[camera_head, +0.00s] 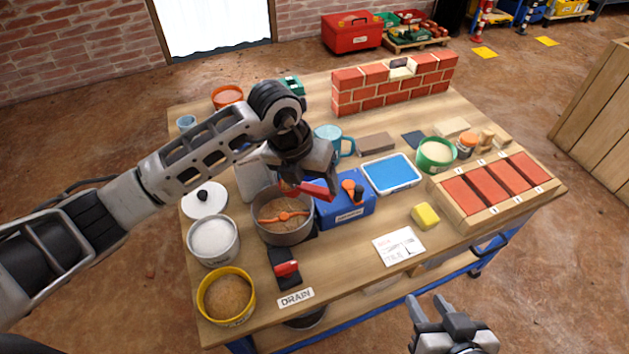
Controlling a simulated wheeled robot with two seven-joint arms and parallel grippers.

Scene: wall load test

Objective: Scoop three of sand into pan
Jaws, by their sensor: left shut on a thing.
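A grey pan (264,231) stands on the table left of centre with brown, grainy material inside. An orange tool (284,217) lies across that material. A yellow-rimmed tub (249,310) of brown sand (227,296) stands at the table's front left corner. My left gripper (312,184) is over the pan's right rim, shut on a red-handled thing (316,190); its far end is not clearly visible. My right gripper (430,305) is open and empty, in front of the table's front edge.
A pot with white contents (213,240) and a white lid (204,200) stand left of the pan. A blue box (345,208) stands close on its right. A red switch block (286,268) and DRAIN label (296,297) are in front. A brick wall (390,90) stands behind.

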